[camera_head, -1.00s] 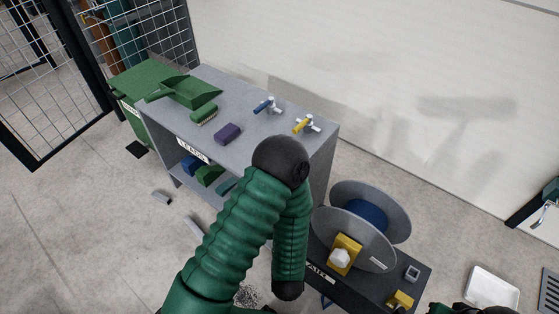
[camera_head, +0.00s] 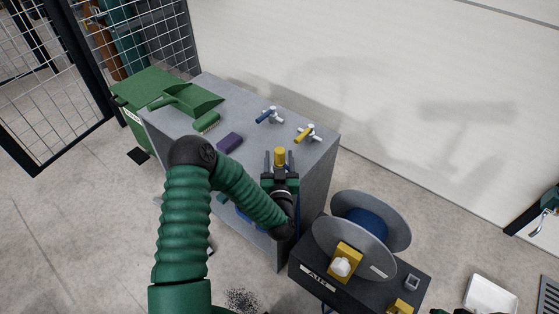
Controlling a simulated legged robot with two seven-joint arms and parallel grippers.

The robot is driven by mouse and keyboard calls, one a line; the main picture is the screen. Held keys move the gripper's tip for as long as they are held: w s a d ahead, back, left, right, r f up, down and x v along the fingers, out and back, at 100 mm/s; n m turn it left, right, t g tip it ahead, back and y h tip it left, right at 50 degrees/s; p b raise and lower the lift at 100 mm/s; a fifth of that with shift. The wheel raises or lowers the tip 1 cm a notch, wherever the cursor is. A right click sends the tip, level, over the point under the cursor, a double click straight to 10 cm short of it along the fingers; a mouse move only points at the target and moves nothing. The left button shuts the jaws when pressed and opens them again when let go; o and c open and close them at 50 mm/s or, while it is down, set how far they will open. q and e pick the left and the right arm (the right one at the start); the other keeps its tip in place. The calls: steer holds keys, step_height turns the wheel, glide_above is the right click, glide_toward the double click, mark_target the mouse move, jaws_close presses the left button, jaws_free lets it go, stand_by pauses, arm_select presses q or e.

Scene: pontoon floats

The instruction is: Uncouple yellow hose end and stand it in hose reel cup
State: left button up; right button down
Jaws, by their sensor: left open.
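My left gripper (camera_head: 280,165) is open, with its fingers on either side of a yellow-topped cylinder (camera_head: 280,155) at the bench's front edge; I cannot tell if they touch it. A tap with a yellow part (camera_head: 303,135) and one with a blue part (camera_head: 265,116) are on the bench top, beyond the gripper. I cannot tell which yellow piece is the hose end. The hose reel (camera_head: 375,222), with grey discs and a blue core, stands at right on a dark base (camera_head: 310,268) labelled AIR. A small square grey cup (camera_head: 412,275) is on that base. My right gripper is not in view.
A green bin (camera_head: 140,88) stands left. A yellow block (camera_head: 345,262) is at the reel's front. A white tray (camera_head: 490,294) lies on the floor.

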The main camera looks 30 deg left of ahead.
arm_select(q)
steer(key=shift+w+a, duration=0.2)
steer(key=shift+d+r, duration=0.15)
steer(key=shift+d, duration=0.2)
steer(key=c, duration=0.6)
steer(key=shift+s+a, duration=0.1)
steer(key=shift+a, duration=0.05)
jaws_close()
